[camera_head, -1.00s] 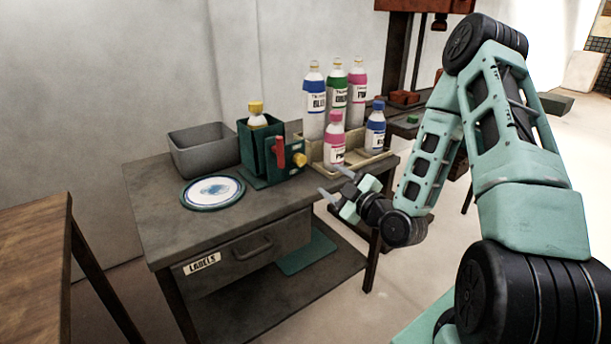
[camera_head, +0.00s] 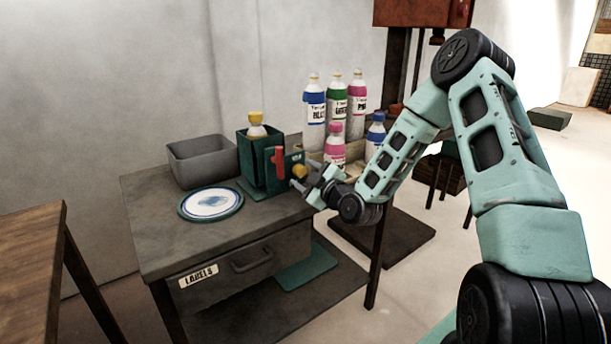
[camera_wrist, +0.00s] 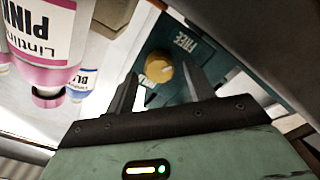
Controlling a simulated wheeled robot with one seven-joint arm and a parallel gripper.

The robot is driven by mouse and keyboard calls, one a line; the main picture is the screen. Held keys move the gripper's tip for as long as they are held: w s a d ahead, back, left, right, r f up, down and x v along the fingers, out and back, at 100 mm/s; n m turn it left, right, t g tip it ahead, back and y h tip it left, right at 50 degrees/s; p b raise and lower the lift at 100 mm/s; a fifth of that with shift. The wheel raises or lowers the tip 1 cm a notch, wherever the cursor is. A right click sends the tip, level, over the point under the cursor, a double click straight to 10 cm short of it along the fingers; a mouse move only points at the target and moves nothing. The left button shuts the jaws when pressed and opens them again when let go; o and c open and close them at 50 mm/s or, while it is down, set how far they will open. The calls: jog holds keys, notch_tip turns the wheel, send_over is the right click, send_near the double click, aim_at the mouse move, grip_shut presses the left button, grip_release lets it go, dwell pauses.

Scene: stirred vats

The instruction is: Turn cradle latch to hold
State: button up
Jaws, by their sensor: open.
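The dark green cradle (camera_head: 256,165) stands on the grey bench and holds a white bottle with a yellow cap (camera_head: 256,124). A red upright lever (camera_head: 278,163) is on its front. A yellow knob (camera_head: 299,171) sits beside the lever; I cannot tell which of these is the latch. My gripper (camera_head: 304,178) is open at the knob, coming from the right. In the wrist view the yellow knob (camera_wrist: 159,71) lies between the open fingers, with a FREE label beyond it. Another label near the knob is partly hidden. Contact cannot be told.
Several labelled bottles (camera_head: 336,108) stand in a rack right behind my gripper, close to it; a pink bottle (camera_wrist: 45,38) shows in the wrist view. A grey bin (camera_head: 203,163) and a round plate (camera_head: 211,203) are left of the cradle. The bench's front drawer is shut.

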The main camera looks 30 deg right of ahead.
jog(key=c, duration=1)
jog(key=shift+o, duration=0.2)
jog(key=shift+m, duration=0.3)
jog(key=m, duration=0.4)
jog(key=m+p, duration=0.1)
jog(key=m, duration=0.4)
jog(key=shift+d+r, duration=0.1)
jog(key=shift+d, duration=0.05)
jog(key=m+p, duration=0.1)
jog(key=m, duration=0.3)
jog(key=shift+d+m, duration=0.1)
jog(key=shift+m, duration=0.2)
jog(key=m+p, duration=0.1)
jog(key=m, duration=0.3)
jog(key=shift+m, duration=0.3)
jog(key=shift+f, duration=0.2)
